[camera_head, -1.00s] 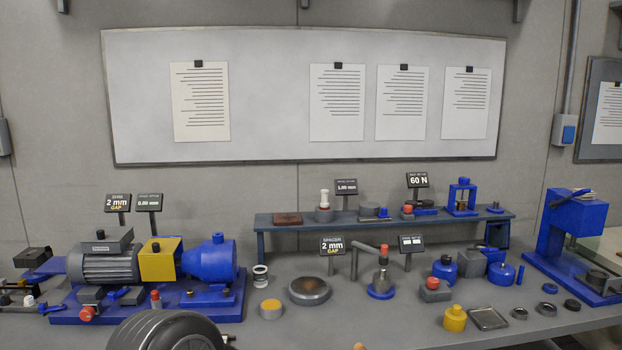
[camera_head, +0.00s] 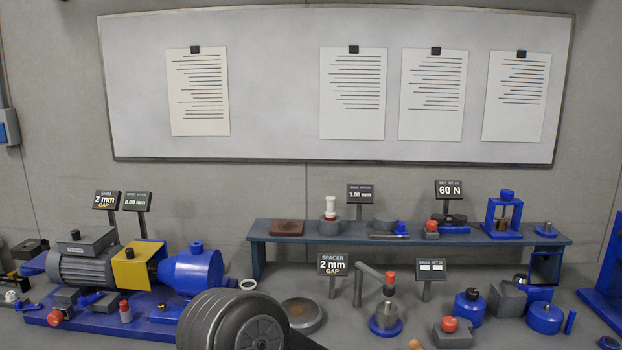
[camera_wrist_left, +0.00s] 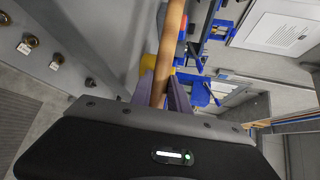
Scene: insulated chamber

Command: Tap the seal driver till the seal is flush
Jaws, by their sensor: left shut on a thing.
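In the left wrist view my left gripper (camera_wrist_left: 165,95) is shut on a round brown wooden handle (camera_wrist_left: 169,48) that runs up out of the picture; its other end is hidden. In the head view neither gripper shows. A white upright cylinder (camera_head: 330,207) with a red band stands in a grey block (camera_head: 329,230) on the raised shelf, below a small sign (camera_head: 360,194) reading 1.00 mm. It looks like the seal driver, but I cannot be sure. Whether the seal sits flush cannot be seen at this size.
The blue shelf (camera_head: 283,240) also carries a brown pad (camera_head: 286,227) and a small blue press (camera_head: 504,210). A motor assembly (camera_head: 90,266) fills the left.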

